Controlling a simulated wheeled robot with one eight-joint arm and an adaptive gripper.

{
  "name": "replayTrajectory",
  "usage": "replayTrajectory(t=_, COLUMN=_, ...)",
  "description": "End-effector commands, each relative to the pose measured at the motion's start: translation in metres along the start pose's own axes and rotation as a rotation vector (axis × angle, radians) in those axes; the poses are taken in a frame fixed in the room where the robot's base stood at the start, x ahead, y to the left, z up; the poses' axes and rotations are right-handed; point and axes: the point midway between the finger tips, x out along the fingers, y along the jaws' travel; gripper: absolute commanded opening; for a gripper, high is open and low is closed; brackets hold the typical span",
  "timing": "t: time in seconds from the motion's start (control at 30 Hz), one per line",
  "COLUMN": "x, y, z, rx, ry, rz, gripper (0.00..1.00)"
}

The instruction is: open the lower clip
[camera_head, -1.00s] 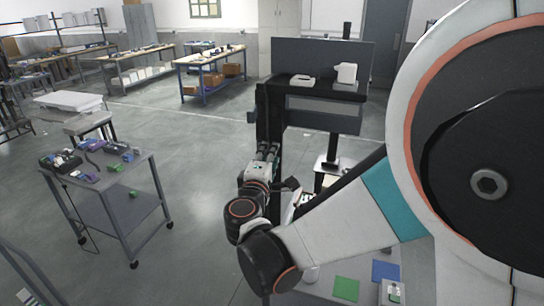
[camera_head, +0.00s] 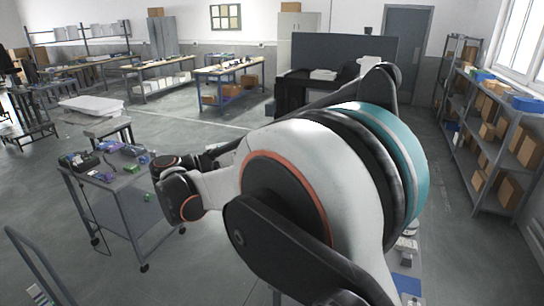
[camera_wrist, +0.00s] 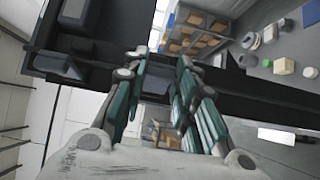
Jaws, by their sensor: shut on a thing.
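In the wrist view my gripper (camera_wrist: 163,62) has its two green-and-grey fingers on either side of a dark part (camera_wrist: 156,78) at the black lift column (camera_wrist: 265,97). It is shut on that part, which seems to be a clip; the fingers hide most of it, and I cannot tell how far it is opened. The column runs sideways across the wrist view. In the head view the black lift structure (camera_head: 291,93) shows behind my arm, but my arm hides its lower portion and the clip. My gripper's fingertips are not clear there.
A wheeled cart (camera_head: 128,184) with small items stands at the left. Shelves with boxes (camera_head: 505,130) line the right wall. A green block (camera_wrist: 284,66) and a white cup (camera_wrist: 310,72) show on a surface in the wrist view.

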Motion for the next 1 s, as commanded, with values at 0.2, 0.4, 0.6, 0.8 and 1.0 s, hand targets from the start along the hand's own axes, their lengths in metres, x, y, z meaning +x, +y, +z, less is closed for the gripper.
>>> replayTrajectory(t=0.2, x=-0.0035, y=-0.0022, z=-0.0045, rx=-0.001, ry=-0.083, rz=-0.003, gripper=0.03)
replayTrajectory(t=0.4, x=-0.0044, y=-0.0019, z=-0.0053, rx=-0.001, ry=-0.113, rz=-0.003, gripper=0.03)
replayTrajectory(t=0.6, x=-0.0044, y=-0.0016, z=-0.0055, rx=-0.001, ry=-0.118, rz=-0.003, gripper=0.03)
replayTrajectory(t=0.8, x=-0.0043, y=-0.0016, z=-0.0055, rx=-0.001, ry=-0.117, rz=-0.003, gripper=0.03)
replayTrajectory(t=1.0, x=-0.0042, y=-0.0011, z=-0.0056, rx=-0.001, ry=-0.117, rz=-0.002, gripper=0.47)
